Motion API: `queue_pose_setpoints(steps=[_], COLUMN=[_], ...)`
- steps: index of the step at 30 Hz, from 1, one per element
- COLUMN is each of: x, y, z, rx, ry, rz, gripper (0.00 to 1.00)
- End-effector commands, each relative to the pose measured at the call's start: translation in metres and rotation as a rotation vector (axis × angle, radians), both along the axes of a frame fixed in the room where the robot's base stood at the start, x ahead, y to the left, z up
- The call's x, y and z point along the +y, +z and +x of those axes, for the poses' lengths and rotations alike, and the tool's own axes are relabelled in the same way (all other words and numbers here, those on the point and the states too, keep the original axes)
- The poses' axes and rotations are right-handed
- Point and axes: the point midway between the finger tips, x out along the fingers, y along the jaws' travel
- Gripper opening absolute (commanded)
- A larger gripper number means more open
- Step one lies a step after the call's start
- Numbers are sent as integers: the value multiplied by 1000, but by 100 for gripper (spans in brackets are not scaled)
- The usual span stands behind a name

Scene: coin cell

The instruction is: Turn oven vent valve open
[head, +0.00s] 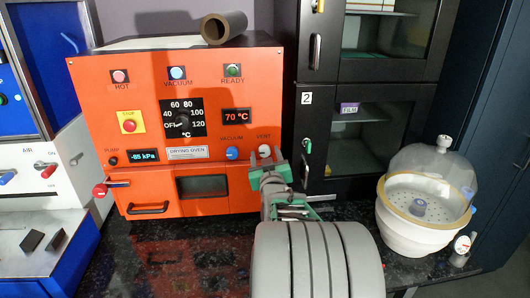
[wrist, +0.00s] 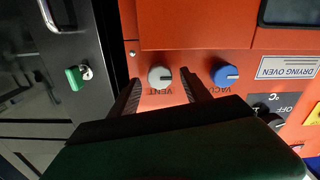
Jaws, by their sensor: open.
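The oven vent valve is a round white-grey knob (head: 265,151) labelled VENT on the orange drying oven (head: 215,110). It also shows in the wrist view (wrist: 160,77), where the picture is upside down and a dark mark on the knob runs roughly sideways. My gripper (head: 268,170) is open in front of the lower right of the oven. In the wrist view its two fingers (wrist: 160,82) lie either side of the knob in the picture, with gaps; I cannot tell how far short of it they are. Nothing is between the fingers.
The blue vacuum knob (head: 231,153) sits close to the left of the vent knob, near one finger in the wrist view. A black cabinet (head: 350,100) stands at the right of the oven. A domed white desiccator (head: 420,205) stands on the dark counter. A tube (head: 224,28) lies on the oven.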

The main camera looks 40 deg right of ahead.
Motion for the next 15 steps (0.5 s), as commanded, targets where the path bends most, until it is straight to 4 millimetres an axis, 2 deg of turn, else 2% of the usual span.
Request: queue_pose_setpoints(steps=[4,11,15], x=[-7,-8,-8], y=[0,0,0], z=[10,11,11], rx=[1,0,1], ry=[0,0,0], rz=[1,0,1], gripper=[56,56,44])
